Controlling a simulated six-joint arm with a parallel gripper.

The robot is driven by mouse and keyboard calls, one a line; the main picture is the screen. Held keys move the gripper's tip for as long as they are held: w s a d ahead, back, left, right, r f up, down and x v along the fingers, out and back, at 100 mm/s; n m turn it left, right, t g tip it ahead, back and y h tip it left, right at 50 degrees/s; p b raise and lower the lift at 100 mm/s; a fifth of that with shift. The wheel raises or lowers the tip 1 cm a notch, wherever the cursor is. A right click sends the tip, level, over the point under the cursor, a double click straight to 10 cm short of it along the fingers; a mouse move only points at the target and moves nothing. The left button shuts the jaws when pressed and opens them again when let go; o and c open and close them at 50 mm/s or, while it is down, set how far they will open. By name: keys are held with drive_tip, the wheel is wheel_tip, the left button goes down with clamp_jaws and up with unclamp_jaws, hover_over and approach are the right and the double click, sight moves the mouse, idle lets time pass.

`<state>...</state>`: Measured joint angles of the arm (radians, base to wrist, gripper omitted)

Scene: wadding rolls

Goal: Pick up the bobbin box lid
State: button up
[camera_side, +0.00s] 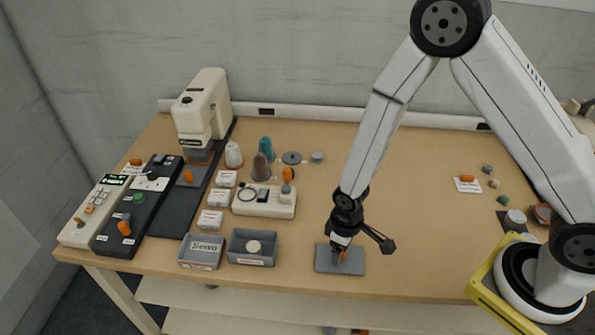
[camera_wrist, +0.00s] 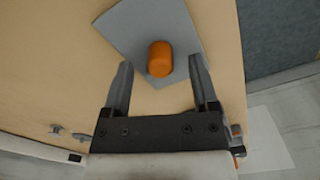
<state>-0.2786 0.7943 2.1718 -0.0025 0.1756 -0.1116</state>
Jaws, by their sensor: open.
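The bobbin box lid (camera_side: 326,265) appears to be the flat grey plate lying near the table's front edge. It has an upright orange knob (camera_wrist: 160,58), and the grey plate also shows in the wrist view (camera_wrist: 135,30). My gripper (camera_side: 340,254) points down over the lid. In the wrist view my gripper (camera_wrist: 162,64) is open, with one finger on each side of the knob and gaps between. The side view partly hides the knob behind the fingers. Whether the fingertips touch the plate, I cannot tell.
Two open grey boxes (camera_side: 234,258) stand left of the lid; the right one holds a pale round piece (camera_side: 254,247). A white tray (camera_side: 250,208) with small parts lies behind them. A sewing machine (camera_side: 201,110) stands at the back left. Bare table lies right of the lid.

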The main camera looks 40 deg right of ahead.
drive_tip(key=shift+f, duration=0.85)
clamp_jaws()
